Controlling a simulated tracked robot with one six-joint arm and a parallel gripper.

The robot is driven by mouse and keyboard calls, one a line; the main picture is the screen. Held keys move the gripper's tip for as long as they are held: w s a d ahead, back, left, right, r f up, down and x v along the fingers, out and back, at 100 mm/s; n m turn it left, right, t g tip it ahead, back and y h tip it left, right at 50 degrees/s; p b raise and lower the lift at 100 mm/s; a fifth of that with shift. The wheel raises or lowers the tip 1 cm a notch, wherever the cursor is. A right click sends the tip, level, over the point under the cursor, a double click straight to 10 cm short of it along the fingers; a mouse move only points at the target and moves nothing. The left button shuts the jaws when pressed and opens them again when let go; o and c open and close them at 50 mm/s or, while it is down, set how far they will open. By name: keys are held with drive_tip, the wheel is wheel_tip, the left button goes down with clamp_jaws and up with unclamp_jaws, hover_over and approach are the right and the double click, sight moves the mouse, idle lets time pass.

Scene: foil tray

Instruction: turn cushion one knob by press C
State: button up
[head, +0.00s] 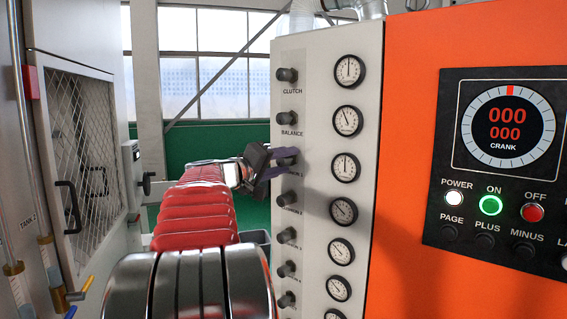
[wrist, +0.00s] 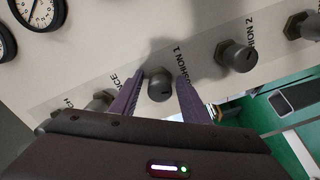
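The cushion 1 knob (wrist: 160,84) is a dark round knob on a pale panel, under the label "CUSHION 1" in the wrist view. My gripper (wrist: 161,76) has its two purple fingers on either side of this knob, with a narrow gap to each side. It looks open around the knob, not closed on it. In the head view my gripper (head: 282,163) reaches the knob column at the third knob from the top. Its purple fingers partly hide that knob and its label. The dial (head: 344,167) beside it has its needle pointing about straight up.
The balance knob (head: 288,118) and clutch knob (head: 287,75) sit above, and more knobs sit close below. The neighbouring cushion 2 knob (wrist: 238,56) is close to the right finger. An orange panel (head: 470,40) with a crank display and buttons stands at the right.

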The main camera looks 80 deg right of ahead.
drive_tip(key=c, duration=0.9)
drive_tip(key=shift+a, duration=0.15)
drive_tip(key=shift+c, duration=0.2)
